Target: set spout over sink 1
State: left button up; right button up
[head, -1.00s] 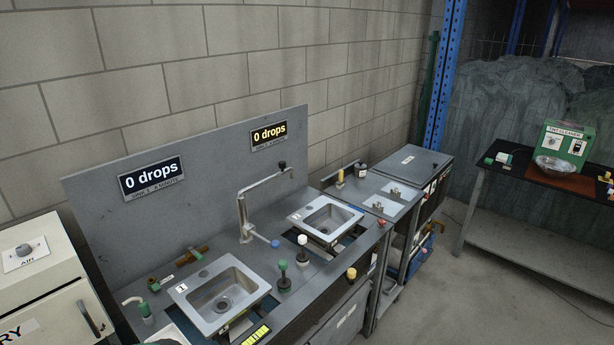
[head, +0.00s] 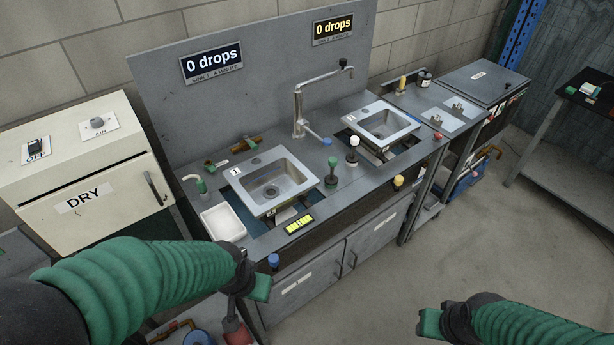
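The metal spout (head: 299,103) stands behind and between the two sinks. Its upper arm points right, and its black-tipped end (head: 343,63) is on the sink 2 side, away from sink 1. A blue-tipped lever (head: 326,141) sticks out at its base. Sink 1 (head: 270,184), labelled 1, is a square steel basin at the front left. Sink 2 (head: 383,122) is behind it to the right. My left gripper (head: 250,280) hangs in front of the counter, apart from the spout. My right gripper (head: 432,322) is low over the floor. Neither gripper's finger gap shows clearly.
A green-topped knob (head: 332,172) and a white-topped knob (head: 352,150) stand right of sink 1. A white tray (head: 223,223) and a green tap (head: 196,183) are at its left. A drying cabinet (head: 85,170) stands left. Two panels read 0 drops.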

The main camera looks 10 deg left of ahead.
aim_at(343, 63)
jog(key=i+l+z, duration=0.15)
jog(key=i, duration=0.55)
jog(key=i+l+z, duration=0.15)
jog(key=i+l, duration=0.15)
jog(key=i, duration=0.4)
jog(key=i+l+z, duration=0.15)
jog(key=i, duration=0.55)
